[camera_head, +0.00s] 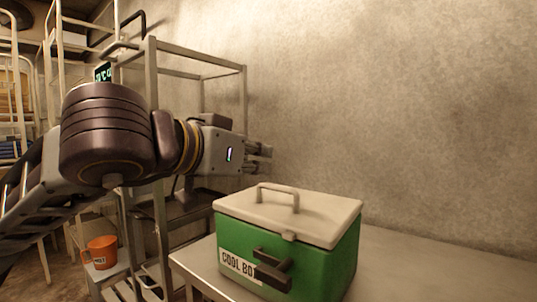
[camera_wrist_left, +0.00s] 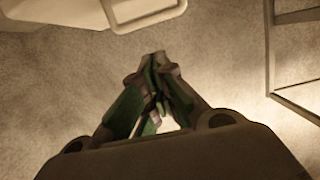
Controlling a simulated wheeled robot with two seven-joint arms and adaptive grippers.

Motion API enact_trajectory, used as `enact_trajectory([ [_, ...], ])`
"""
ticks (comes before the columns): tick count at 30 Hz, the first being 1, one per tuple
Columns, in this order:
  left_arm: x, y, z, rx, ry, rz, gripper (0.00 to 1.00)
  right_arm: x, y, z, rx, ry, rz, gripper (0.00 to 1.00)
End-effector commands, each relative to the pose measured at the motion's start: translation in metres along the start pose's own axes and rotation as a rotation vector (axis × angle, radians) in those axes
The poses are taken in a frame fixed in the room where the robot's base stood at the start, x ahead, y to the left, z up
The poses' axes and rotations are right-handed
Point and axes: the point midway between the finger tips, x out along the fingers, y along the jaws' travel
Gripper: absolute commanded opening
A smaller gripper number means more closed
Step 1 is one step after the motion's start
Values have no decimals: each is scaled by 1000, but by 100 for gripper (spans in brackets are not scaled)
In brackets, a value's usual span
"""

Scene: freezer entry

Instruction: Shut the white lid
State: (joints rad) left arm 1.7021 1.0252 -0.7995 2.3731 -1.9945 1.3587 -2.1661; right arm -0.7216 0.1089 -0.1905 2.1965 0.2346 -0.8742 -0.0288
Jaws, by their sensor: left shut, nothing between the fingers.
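The white lid (camera_head: 325,217) lies flat across the top of the green cool box (camera_head: 335,268), with no clear gap along the edges that I can see. A raised handle (camera_head: 278,188) stands on the lid. My left gripper (camera_head: 265,158) is above and behind the lid's far left side, apart from it, pointing right. Its fingers (camera_wrist_left: 158,68) are shut with nothing between them. A pale edge and handle-like shape, probably the lid (camera_wrist_left: 70,12), shows at the top of the left wrist view. My right gripper is not in view.
The box stands on a light table (camera_head: 420,265) with bare surface to its right. A plain wall (camera_head: 400,100) rises behind.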

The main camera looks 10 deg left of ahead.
Motion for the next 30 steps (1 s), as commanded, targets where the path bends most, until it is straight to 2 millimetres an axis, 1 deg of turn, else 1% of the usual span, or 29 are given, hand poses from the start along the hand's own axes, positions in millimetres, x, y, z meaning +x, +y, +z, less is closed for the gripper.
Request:
enact_trajectory([
  [6, -22, -1, 8, 0, 1, -2, 0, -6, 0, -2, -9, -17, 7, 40],
  [15, -46, -1, 17, 0, 1, -1, 0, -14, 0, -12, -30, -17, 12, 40],
  [21, -53, 0, 21, 0, 0, -1, 0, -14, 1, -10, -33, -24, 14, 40],
  [30, -54, 0, 21, 0, 1, 0, 0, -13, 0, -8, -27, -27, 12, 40],
])
